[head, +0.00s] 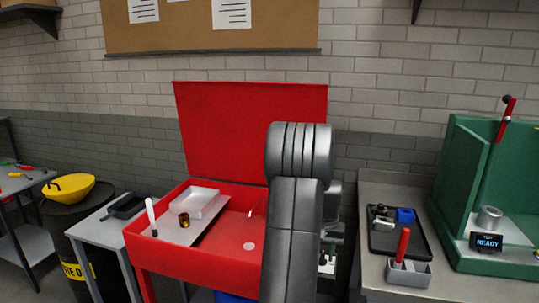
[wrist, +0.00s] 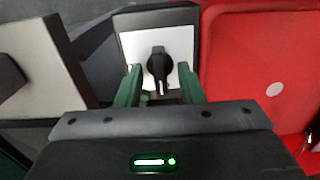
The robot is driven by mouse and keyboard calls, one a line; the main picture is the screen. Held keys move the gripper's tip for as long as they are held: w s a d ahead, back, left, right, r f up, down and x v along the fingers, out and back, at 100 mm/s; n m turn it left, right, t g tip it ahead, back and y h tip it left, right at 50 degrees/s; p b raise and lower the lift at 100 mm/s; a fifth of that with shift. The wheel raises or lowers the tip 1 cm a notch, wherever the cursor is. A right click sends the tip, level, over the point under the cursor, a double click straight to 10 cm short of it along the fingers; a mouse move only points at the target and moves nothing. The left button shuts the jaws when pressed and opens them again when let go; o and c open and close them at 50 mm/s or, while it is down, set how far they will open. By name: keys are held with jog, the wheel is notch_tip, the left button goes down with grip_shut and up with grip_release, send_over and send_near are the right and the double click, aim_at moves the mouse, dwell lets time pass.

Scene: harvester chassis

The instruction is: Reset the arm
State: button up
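My arm rises in the middle of the head view and hides my gripper there. In the wrist view my gripper (wrist: 160,84) shows two green fingers spread apart, one on each side of a black knob (wrist: 159,64). The knob sits on a white panel in a dark frame (wrist: 133,45). I see gaps between the fingers and the knob, and nothing is held. How far the fingertips are from the panel I cannot tell.
A red basin (head: 150,243) with its lid (head: 235,130) up stands left of my arm, holding a pale tray (head: 196,203). Right is a bench with a black tray (head: 413,247), a grey holder (head: 410,275) and a green press (head: 460,170). A yellow bowl (head: 70,188) sits far left.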

jog(key=shift+r, duration=0.1)
dwell(0.3)
notch_tip(320, 180, up, 13)
notch_tip(320, 180, down, 14)
jog(key=shift+r, duration=0.25)
jog(key=shift+r+m, duration=0.15)
jog(key=shift+m, duration=0.25)
jog(key=m, duration=0.8)
jog(key=shift+m, duration=0.3)
